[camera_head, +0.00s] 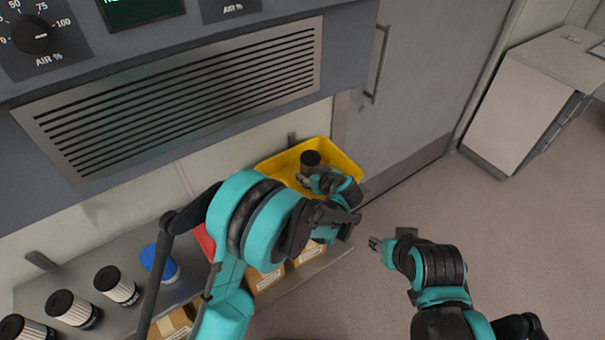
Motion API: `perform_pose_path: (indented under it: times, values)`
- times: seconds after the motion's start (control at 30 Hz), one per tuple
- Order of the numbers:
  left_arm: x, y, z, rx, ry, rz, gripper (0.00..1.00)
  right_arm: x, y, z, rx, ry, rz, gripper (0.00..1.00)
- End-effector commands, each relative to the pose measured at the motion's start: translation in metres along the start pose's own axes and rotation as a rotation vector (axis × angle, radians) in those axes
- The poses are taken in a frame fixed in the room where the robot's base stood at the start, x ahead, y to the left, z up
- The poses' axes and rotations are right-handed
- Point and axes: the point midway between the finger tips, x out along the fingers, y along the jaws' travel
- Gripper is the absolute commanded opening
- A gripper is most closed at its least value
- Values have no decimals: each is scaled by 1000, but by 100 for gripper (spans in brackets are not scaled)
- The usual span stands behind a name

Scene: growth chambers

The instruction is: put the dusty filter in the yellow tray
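The yellow tray (347,166) sits at the far end of the low grey shelf, beside the door. A filter with a dark cap and a dull brownish body (311,159) stands roughly upright in or just above the tray, towards its left side. My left gripper (307,180) is over the tray, right at the filter's lower part. Its fingers are small and partly hidden, so I cannot tell whether they grip the filter. My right gripper (377,244) is above the floor to the right of the shelf, with nothing visible in it; its finger opening is unclear.
A blue-lidded jar (160,262), cardboard boxes (268,280) and a red item (204,242) are near my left arm. A vented panel (180,100) overhangs the shelf. Floor at right is clear.

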Motion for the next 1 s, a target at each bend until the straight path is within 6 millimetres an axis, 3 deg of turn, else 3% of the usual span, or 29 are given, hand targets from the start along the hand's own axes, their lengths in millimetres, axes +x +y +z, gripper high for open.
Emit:
perform_pose_path:
  times: [0.07, 0.43, 0.47, 0.5, 0.53, 1.0]
  values:
    - [2, 2, 12, -1, 0, -2, 19, 7, 0, 4, 0, 0, 0, 40]
    - [4, 1, 14, -2, 0, -3, 19, 8, 0, 6, 0, 0, 0, 40]
    - [3, 1, 14, -2, 0, -3, 61, 7, 0, 5, 0, 0, 0, 40]
    - [3, 1, 13, -2, 0, -3, 71, 7, 0, 5, 0, 0, 0, 40]
    - [3, 1, 13, -2, 0, -3, 74, 7, 0, 5, 0, 0, 0, 40]
    - [0, 1, 7, -2, 0, -3, 74, 3, 0, 2, 0, 0, 0, 40]
